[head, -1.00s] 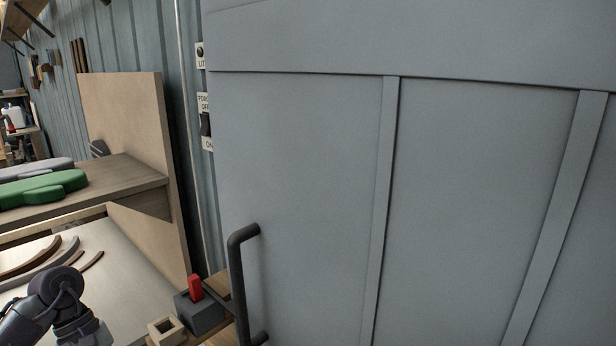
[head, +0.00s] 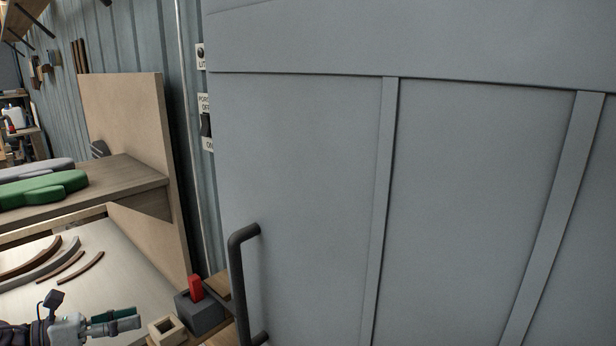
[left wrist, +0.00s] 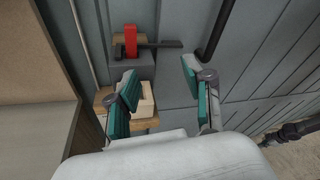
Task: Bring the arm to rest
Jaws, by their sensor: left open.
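My left gripper (head: 118,322) is at the lower left of the head view, over the pale board and left of a small wooden block with a square hollow (head: 166,330). In the left wrist view its two teal-padded fingers (left wrist: 163,98) are spread apart with nothing held between them. The hollow block (left wrist: 146,100) shows behind the left finger there. Whether the finger touches it I cannot tell. My right gripper is in neither view.
A grey box with a red lever (head: 196,290) stands beside a large grey door (head: 300,180) with a black handle (head: 237,280). Curved strips (head: 45,262) lie on the pale board (head: 125,280).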

